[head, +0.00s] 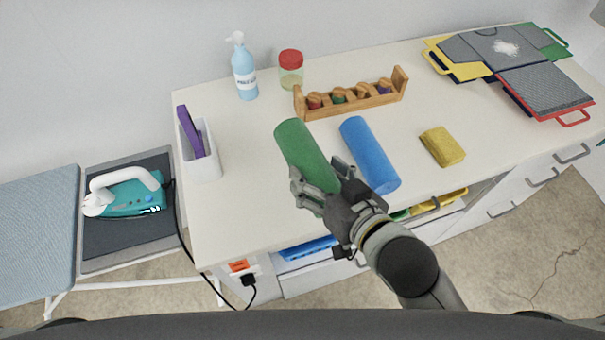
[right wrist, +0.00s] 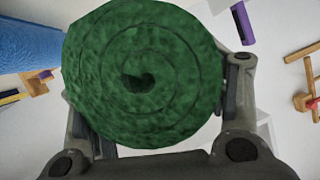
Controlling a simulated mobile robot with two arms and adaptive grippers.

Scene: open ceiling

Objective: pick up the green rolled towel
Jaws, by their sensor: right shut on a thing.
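The green rolled towel (head: 305,155) is over the counter, left of the blue rolled towel (head: 369,154). My right gripper (head: 318,190) is shut on the near end of the green towel, one finger on each side. In the right wrist view the towel's spiral end (right wrist: 140,75) fills the middle between the two fingers (right wrist: 160,115). I cannot tell whether the towel is clear of the counter. The blue towel also shows at the left of the right wrist view (right wrist: 28,45). My left gripper is not in view.
The white counter (head: 240,205) holds a spray bottle (head: 244,70), a red-lidded jar (head: 291,70), a wooden rack (head: 352,97), a yellow sponge (head: 442,147) and a white bin (head: 203,160). An ironing board (head: 35,230) stands left.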

